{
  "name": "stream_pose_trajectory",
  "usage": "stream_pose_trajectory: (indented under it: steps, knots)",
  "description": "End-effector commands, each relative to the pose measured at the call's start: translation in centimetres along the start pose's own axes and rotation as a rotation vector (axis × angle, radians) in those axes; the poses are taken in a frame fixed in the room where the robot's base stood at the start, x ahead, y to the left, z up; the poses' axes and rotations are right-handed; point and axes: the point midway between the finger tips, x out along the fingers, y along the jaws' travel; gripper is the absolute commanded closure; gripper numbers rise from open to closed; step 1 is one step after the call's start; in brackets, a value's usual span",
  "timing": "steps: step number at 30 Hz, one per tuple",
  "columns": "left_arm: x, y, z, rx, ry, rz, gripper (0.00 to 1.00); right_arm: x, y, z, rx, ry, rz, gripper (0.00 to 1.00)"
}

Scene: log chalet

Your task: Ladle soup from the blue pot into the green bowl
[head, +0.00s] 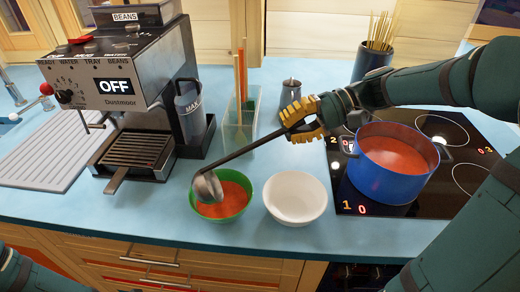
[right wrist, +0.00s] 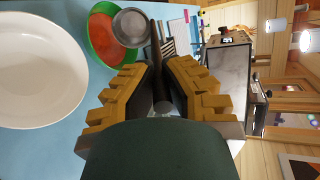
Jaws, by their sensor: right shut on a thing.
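My right gripper (head: 301,120) is shut on the handle of a grey metal ladle (head: 207,187). The ladle's head is over the left side of the green bowl (head: 240,213); I cannot tell whether it touches the bowl. Red soup lies in the green bowl. In the right wrist view, the green bowl (right wrist: 94,44) is partly covered by the ladle's head (right wrist: 131,27). The ladle head looks grey, with no red soup visible in it. The blue pot (head: 388,185) stands on the cooktop at the right, with red soup inside. My left gripper is out of view.
A white bowl (head: 295,197) stands right of the green bowl, empty. A coffee machine (head: 120,75) is at the left. A clear container (head: 238,125) with utensils, a small metal jar (head: 290,92) and a dark holder with sticks (head: 371,60) stand behind. The front counter strip is clear.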

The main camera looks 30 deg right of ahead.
Motion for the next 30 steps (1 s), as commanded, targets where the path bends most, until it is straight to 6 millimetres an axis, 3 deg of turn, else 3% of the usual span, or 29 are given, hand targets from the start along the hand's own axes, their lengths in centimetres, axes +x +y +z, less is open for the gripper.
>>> stream_pose_trajectory:
  steps: [13,30]
  knots:
    - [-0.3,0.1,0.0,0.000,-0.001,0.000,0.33,-0.1,-0.3,0.1,-0.001,0.001,0.006,1.00]
    - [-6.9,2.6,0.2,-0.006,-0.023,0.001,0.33,-1.4,-3.9,0.8,-0.005,0.050,0.262,1.00]
